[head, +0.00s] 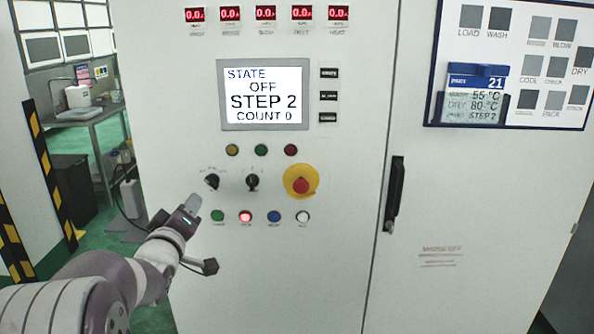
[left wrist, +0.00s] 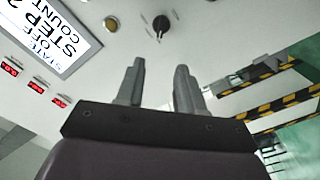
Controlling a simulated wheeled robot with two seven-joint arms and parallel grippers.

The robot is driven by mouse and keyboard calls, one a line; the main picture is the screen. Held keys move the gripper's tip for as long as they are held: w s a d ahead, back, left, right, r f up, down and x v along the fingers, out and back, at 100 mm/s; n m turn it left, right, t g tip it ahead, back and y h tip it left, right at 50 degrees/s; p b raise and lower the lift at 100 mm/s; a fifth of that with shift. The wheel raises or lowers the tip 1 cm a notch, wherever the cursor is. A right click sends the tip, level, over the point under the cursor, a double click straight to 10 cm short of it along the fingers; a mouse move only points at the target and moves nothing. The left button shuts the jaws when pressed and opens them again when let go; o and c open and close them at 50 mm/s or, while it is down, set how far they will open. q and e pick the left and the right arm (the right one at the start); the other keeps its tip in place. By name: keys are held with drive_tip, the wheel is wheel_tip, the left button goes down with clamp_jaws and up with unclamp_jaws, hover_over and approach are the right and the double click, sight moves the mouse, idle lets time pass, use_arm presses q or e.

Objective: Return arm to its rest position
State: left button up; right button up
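My left arm comes in from the lower left in the head view. Its gripper (head: 188,212) is in front of the control cabinet (head: 340,210), just below the left black selector knob (head: 212,181). In the left wrist view the two fingers of the left gripper (left wrist: 158,72) stand apart with nothing between them, so it is open and empty. A black knob (left wrist: 161,24) shows beyond the fingertips, and I see no contact with it. My right gripper is in neither view.
The cabinet has a screen (head: 264,95) reading OFF, STEP 2, COUNT 0, a red emergency button (head: 300,186), a lit red button (head: 246,216) and a door handle (head: 394,194). Striped posts (head: 40,150) and a table (head: 88,117) are at the left.

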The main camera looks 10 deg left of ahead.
use_arm(q)
drive_tip(key=s+f+m+g, duration=0.2)
drive_tip(key=s+f+g, duration=0.15)
drive_tip(key=f, duration=0.35)
drive_tip(key=s+f+m+g, duration=0.2)
drive_tip(key=f+g, duration=0.2)
drive_tip(key=f, duration=0.2)
drive_tip(key=s+d+f+m+g+h, duration=0.1)
drive_tip(key=s+d+f+m+g, duration=0.1)
drive_tip(key=s+d, duration=0.3)
drive_tip(key=s+d+f+m+g+h, duration=0.2)
drive_tip(key=s+d+f, duration=0.3)
drive_tip(key=d, duration=0.3)
drive_tip(key=s+d+f+m+g+h+p, duration=0.1)
drive_tip(key=s+d+f+m+g, duration=0.2)
drive_tip(key=s+d, duration=0.3)
drive_tip(key=shift+s+d+f+m+g, duration=0.25)
drive_tip(key=shift+s+d+m+g, duration=0.1)
drive_tip(key=shift+s+m+g, duration=0.3)
drive_tip(key=shift+w, duration=0.1)
drive_tip(key=shift+c, duration=0.3)
clamp_jaws()
